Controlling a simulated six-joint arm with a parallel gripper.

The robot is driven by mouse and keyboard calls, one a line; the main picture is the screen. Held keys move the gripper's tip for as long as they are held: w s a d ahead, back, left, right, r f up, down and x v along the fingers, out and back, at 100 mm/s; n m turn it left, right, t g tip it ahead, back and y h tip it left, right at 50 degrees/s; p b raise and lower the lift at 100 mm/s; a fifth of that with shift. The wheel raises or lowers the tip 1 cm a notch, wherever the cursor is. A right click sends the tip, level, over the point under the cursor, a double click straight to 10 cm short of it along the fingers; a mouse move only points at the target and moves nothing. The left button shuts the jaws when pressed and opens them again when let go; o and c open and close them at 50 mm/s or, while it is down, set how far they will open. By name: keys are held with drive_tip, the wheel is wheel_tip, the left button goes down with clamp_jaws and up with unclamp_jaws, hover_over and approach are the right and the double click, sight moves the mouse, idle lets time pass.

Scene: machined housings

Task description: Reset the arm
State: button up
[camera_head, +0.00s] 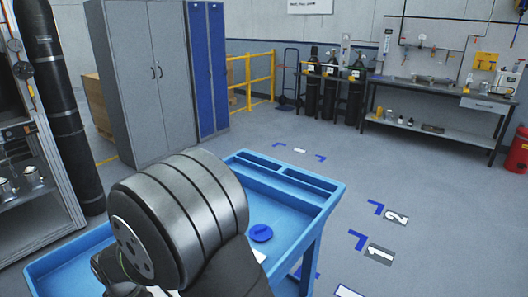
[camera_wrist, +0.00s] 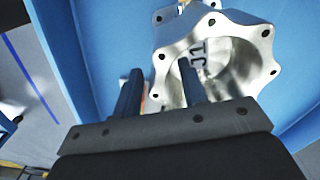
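In the wrist view, my gripper (camera_wrist: 160,82) has its two dark fingers spread apart. A silver machined housing (camera_wrist: 258,75) with bolt holes around its flange and dark markings inside its bore lies beyond them on a blue surface. The right finger overlaps the bore and the left finger is outside the housing's left edge. The housing's wall shows between them, with a gap beside the left finger. Whether the right finger touches the housing cannot be told. In the head view, my arm hides the gripper and the housing.
A blue cart (camera_head: 290,213) with raised rims stands under my arm, with a blue round piece (camera_head: 261,233) on it. A grey cabinet (camera_head: 145,80) and a black cylinder (camera_head: 60,110) stand at left. A workbench (camera_head: 440,90) is at back right. Floor at right is open.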

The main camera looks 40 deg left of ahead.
drive_tip(key=shift+f, duration=0.3)
drive_tip(key=shift+r, duration=1.3)
